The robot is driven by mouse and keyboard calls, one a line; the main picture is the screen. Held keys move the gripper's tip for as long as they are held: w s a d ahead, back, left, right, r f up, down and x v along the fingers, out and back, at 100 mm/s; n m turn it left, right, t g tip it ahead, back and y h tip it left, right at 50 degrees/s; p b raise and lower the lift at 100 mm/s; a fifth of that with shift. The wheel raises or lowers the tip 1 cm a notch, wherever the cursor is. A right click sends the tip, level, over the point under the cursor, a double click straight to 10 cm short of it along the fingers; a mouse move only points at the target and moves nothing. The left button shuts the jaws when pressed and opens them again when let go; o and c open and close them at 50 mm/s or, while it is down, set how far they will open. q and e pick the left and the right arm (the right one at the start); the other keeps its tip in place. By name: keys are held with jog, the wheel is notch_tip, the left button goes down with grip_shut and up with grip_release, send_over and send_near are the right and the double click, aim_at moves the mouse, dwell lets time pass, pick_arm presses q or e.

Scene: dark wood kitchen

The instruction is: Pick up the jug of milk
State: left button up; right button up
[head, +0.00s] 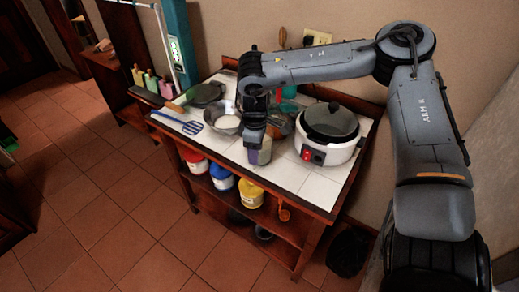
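My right arm reaches in from the right over the tiled counter. My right gripper (257,138) points down at the counter's front part, between a metal bowl and a white cooker. My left gripper is not in view.
The white cooker (341,151) with a dark lid stands close right of the gripper. The metal bowl (222,131) with white contents and a blue slotted spatula (187,126) are to the left. Red, blue and yellow canisters (250,194) stand on the shelf below.

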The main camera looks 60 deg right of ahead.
grip_shut()
